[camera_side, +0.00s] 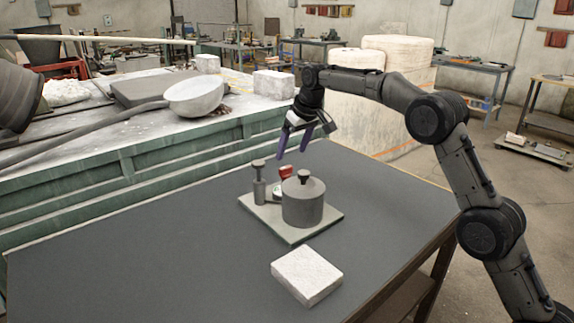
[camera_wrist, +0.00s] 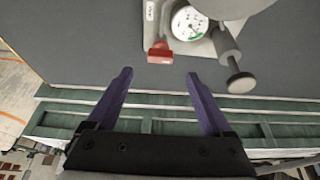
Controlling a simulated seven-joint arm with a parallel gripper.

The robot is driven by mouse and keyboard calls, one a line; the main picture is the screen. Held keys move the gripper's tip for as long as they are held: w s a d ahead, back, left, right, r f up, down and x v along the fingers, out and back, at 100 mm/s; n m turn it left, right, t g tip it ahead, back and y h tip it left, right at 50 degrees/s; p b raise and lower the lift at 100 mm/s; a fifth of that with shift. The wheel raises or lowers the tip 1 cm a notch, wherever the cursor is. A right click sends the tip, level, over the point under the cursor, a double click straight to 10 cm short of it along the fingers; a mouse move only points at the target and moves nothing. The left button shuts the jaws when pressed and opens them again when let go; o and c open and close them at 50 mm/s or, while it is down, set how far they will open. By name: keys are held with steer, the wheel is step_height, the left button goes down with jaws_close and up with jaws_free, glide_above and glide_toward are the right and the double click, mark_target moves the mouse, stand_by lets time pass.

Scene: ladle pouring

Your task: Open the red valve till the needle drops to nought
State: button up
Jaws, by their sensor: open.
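The red valve (camera_wrist: 160,53) shows in the wrist view at the top centre, beside the white-faced gauge (camera_wrist: 188,22). The gauge dial has a green mark, but I cannot read its needle. In the side view the valve (camera_side: 286,171) stands behind a grey cylinder (camera_side: 303,205), and the gauge is mostly hidden. My gripper (camera_side: 292,155) is open and empty, above and apart from the valve. In the wrist view its two purple fingers (camera_wrist: 159,73) are spread, with the valve just beyond the gap between their tips.
The cylinder and a grey knobbed post (camera_side: 259,188) stand on a pale plate (camera_side: 262,222) on the dark table (camera_side: 150,255). A white block (camera_side: 307,274) lies in front. Behind is a green-sided bench (camera_side: 80,185) with a ladle (camera_side: 195,97). The table's left is clear.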

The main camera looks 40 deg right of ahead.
mark_target(286, 167)
steer(key=x, duration=0.6)
steer(key=shift+w+f, duration=0.15)
steer(key=shift+f, duration=0.1)
jaws_close()
stand_by(0.3)
steer(key=n+y, duration=0.2)
steer(key=n, duration=0.3)
steer(key=shift+d+n, duration=0.15)
steer(key=shift+n, duration=0.15)
steer(key=n, duration=0.2)
steer(key=n+g+y, duration=0.1)
steer(key=n, duration=0.1)
steer(key=shift+w+d+n+y, duration=0.1)
steer(key=shift+n+y, duration=0.2)
steer(key=shift+n, duration=0.1)
steer(key=shift+g, duration=0.3)
